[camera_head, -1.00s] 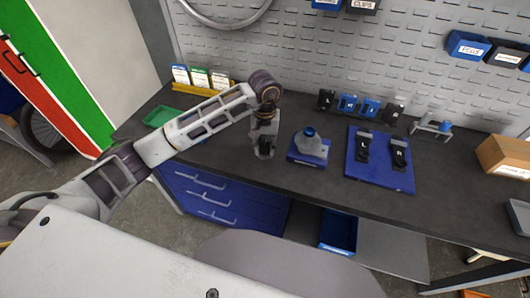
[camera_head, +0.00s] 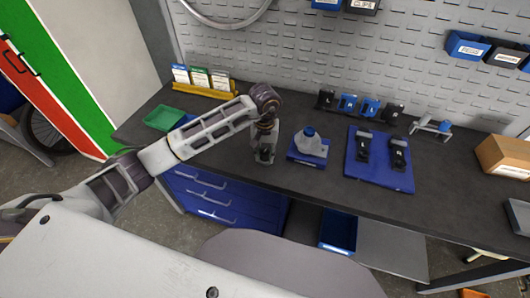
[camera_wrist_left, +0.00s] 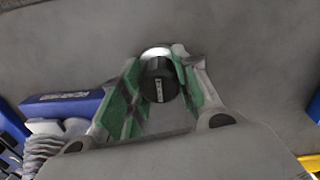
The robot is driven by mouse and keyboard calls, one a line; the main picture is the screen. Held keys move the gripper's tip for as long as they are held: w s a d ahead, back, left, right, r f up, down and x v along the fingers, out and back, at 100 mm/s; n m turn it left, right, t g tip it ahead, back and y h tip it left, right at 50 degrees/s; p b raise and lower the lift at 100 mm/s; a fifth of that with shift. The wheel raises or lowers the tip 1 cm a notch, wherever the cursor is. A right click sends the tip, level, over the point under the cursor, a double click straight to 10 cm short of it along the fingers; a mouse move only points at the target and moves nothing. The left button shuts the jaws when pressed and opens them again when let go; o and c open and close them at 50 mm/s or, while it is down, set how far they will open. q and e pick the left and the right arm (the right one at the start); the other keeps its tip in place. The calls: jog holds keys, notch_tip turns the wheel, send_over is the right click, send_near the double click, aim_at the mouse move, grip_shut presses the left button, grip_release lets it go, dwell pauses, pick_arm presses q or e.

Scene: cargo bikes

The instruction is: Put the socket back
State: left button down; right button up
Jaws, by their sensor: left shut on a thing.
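The socket (camera_wrist_left: 158,82) is a short dark cylinder with a pale label and a bright silver rim at its far end. In the left wrist view it sits between the green-lined fingers of my left gripper (camera_wrist_left: 155,88), which is shut on it. In the head view my left gripper (camera_head: 264,155) points down over the dark bench top (camera_head: 230,165), left of the blue stand (camera_head: 306,158). The socket is hard to make out there. I cannot tell whether it touches the bench. My right gripper is not in view.
The blue stand holds a grey-and-blue item (camera_head: 310,140). A blue mat (camera_head: 380,178) with black parts lies further right. A green tray (camera_head: 164,117) and a yellow card rack (camera_head: 205,90) stand left. A cardboard box (camera_head: 505,155) is at far right.

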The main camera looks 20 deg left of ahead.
pick_arm(q)
jog(key=c, duration=1.1)
grip_release()
jog(key=shift+o, duration=0.2)
jog(key=shift+r, duration=0.1)
